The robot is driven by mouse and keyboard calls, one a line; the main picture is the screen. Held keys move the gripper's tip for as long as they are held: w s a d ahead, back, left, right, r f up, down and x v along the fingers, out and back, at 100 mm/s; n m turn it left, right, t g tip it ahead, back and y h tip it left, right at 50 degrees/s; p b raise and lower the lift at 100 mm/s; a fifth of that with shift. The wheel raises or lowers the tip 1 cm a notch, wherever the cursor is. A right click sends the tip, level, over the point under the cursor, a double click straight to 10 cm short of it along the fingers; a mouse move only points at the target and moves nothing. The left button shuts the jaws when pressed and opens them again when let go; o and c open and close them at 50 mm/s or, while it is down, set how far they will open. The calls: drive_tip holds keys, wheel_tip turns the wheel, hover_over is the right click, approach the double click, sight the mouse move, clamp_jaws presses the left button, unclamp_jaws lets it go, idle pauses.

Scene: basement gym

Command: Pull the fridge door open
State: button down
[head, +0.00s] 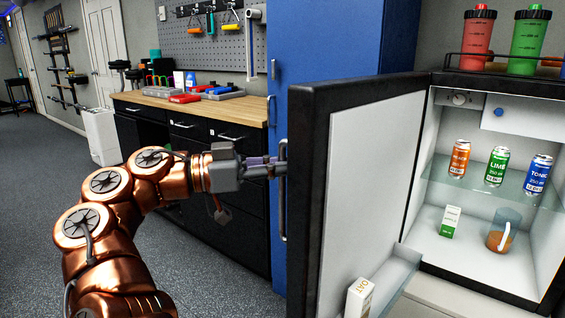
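The fridge door (303,190) stands well open, swung out to the left of the fridge (485,208), with its white inner side facing right. A vertical metal handle (283,218) is on the door's outer face. My gripper (272,168) is at the upper part of this handle, its fingers reaching to it from the left. The fingertips are small and partly hidden by the handle, so I cannot tell if they are closed on it. Inside the fridge, several cans (497,166) stand on a glass shelf, with a small carton (450,221) and a jug (502,230) below.
A tall blue cabinet (325,45) stands behind the door. A workbench (215,106) with dark drawers is behind my arm. A carton (358,298) sits in the door's bin. Two shaker bottles (478,38) stand on the fridge. Open floor (40,200) lies at left.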

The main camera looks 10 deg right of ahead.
drive_tip(key=shift+f, duration=0.3)
drive_tip(key=c, duration=1.2)
unclamp_jaws()
drive_tip(key=shift+r, duration=0.15)
